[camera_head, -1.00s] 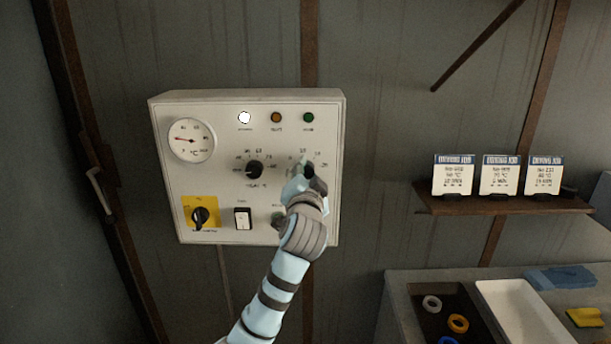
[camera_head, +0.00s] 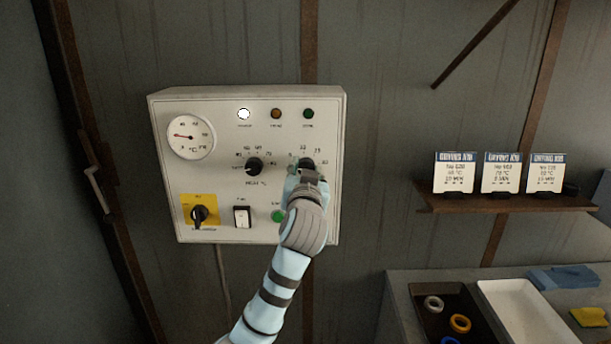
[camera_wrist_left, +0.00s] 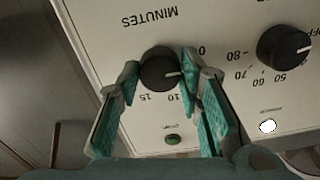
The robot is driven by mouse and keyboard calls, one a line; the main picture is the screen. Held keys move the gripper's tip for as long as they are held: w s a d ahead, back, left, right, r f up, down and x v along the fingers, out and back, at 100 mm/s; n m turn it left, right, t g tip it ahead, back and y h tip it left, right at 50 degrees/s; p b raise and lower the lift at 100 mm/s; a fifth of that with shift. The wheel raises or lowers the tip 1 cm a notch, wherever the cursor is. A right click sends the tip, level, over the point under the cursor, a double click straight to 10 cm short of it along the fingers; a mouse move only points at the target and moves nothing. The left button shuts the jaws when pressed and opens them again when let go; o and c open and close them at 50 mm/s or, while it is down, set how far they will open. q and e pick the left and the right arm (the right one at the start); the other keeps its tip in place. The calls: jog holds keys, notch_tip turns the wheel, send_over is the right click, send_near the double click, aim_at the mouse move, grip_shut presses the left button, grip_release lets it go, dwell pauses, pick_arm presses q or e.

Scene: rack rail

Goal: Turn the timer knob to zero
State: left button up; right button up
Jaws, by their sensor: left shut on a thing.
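The timer knob (camera_head: 307,163) is a round black dial at the right of the white control panel, partly hidden behind my left gripper (camera_head: 298,172). In the left wrist view the knob (camera_wrist_left: 159,69) sits between the two teal fingers of my left gripper (camera_wrist_left: 160,78), which is shut on it. The MINUTES label (camera_wrist_left: 149,17) appears upside down. The white pointer line on the knob faces right in that view, between the 0 (camera_wrist_left: 202,50) and the 10 (camera_wrist_left: 173,98); a finger covers part of the scale there. My right gripper is out of view.
The panel (camera_head: 225,135) also carries a temperature knob (camera_head: 254,167), a gauge (camera_head: 191,138), a yellow-backed rotary switch (camera_head: 200,214), a rocker switch (camera_head: 242,217) and a green button (camera_head: 278,216). The white lamp (camera_head: 244,114) is lit. A card shelf (camera_head: 505,205) is at right.

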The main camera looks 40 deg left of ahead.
pick_arm(q)
jog(key=shift+f+n+b, duration=0.1)
jog(key=shift+n+b, duration=0.3)
jog(key=shift+n, duration=0.7)
jog(key=o, duration=1.2)
jog(key=shift+c, duration=0.2)
jog(key=shift+s, duration=0.1)
jog(key=v, duration=1.2)
jog(key=shift+d, duration=0.15)
